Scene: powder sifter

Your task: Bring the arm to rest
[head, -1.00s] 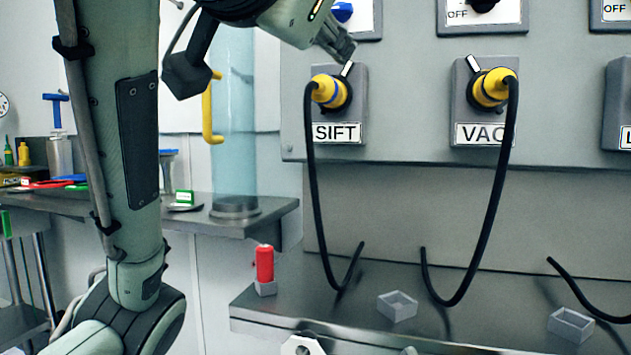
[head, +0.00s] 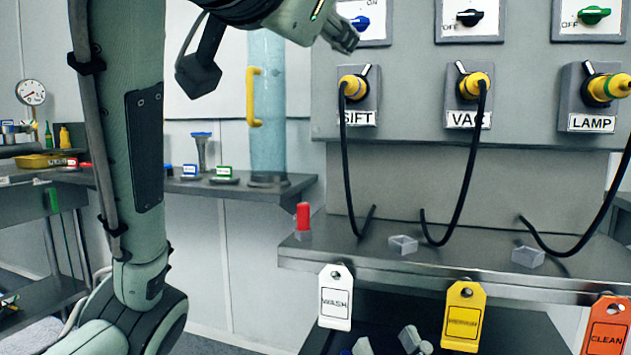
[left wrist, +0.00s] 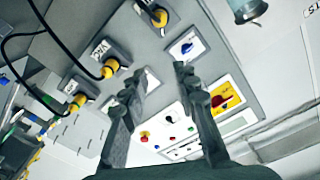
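My left arm fills the left side of the head view. Its gripper (head: 341,34) hangs at the top, in front of the panel, overlapping it near the blue switch (head: 360,22). The left wrist view shows this gripper's two fingers (left wrist: 152,95) spread apart with nothing between them and the panel beyond. The fingertips of my right gripper (head: 389,343) show at the bottom edge of the head view, apart and empty, below the bench; the rest of it is out of frame.
The grey panel (head: 400,92) carries yellow plugs on black cables at SIFT, VAC and LAMP. Below, a bench (head: 330,254) holds a red cylinder (head: 303,215) and small trays. WASH (head: 336,296), yellow (head: 464,317) and CLEAN (head: 606,325) tags hang at its front edge. A clear column (head: 268,130) stands left.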

